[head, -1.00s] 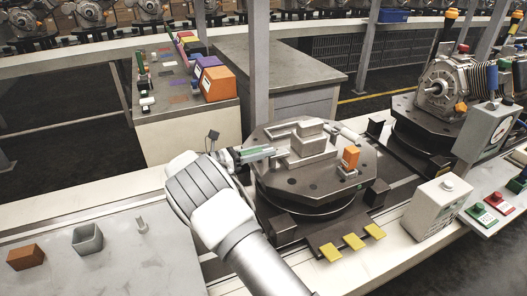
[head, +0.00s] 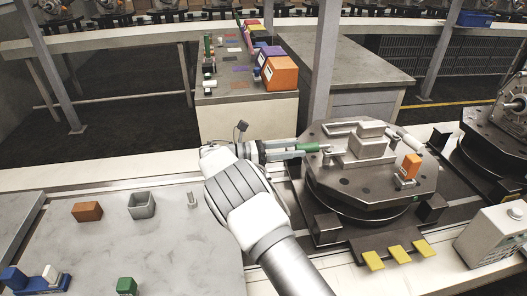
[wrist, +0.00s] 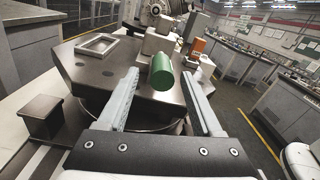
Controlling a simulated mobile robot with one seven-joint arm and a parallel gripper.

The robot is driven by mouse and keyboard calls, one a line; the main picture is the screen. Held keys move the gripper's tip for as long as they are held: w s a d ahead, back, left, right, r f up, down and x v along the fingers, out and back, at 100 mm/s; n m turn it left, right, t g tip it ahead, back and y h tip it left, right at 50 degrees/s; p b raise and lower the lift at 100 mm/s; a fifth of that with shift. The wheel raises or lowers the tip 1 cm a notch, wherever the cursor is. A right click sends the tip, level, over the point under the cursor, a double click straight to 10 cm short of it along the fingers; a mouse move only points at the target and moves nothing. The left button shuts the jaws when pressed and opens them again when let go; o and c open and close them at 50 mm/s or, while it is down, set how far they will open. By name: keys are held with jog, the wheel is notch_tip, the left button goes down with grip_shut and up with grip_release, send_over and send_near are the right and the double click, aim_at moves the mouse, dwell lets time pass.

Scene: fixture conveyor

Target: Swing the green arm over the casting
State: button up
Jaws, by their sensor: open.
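The green arm's handle (head: 308,147) is a green cylinder at the left rim of the dark round-cornered fixture plate (head: 335,188). The casting (head: 368,148), a grey stepped block, sits on the plate to the right of the handle. My gripper (head: 298,149) is open and comes from the left, its fingers pointing at the handle. In the wrist view the handle's round end (wrist: 160,72) shows between the two open fingertips, with a gap on both sides. The casting is partly hidden behind it there.
An orange block (head: 412,165) on a small mount stands at the plate's right. Yellow tabs (head: 398,254) line the front. A white box with a button (head: 492,238) is at right. The grey table (head: 130,240) at left holds a brown block and grey cup.

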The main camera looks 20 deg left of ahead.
jog(key=v, duration=0.9)
jog(key=shift+b, duration=0.3)
jog(key=shift+a+r, duration=0.1)
jog(key=w+d+r+m+g+y+p, duration=0.1)
jog(key=d+r+m+g+y, duration=0.25)
jog(key=d+r, duration=0.45)
jog(key=d+r+m+g+y+p, duration=0.1)
jog(key=d+r+m+g+y, duration=0.25)
jog(key=d, duration=0.85)
jog(key=s+d+r+m+t+y+p, duration=0.1)
jog(key=s+d+r+m+y, duration=0.3)
jog(key=s+d+r+m, duration=0.4)
jog(key=s+d+m+t+y+p, duration=0.1)
jog(key=s+m, duration=0.4)
jog(key=s, duration=0.6)
jog(key=s+d+f+m+t+y+p, duration=0.1)
jog(key=s+d+m+t+y, duration=0.2)
jog(key=s, duration=0.9)
jog(key=shift+d+f+m+y, duration=0.25)
jog(key=shift+m+y, duration=0.45)
jog(key=shift+m, duration=0.4)
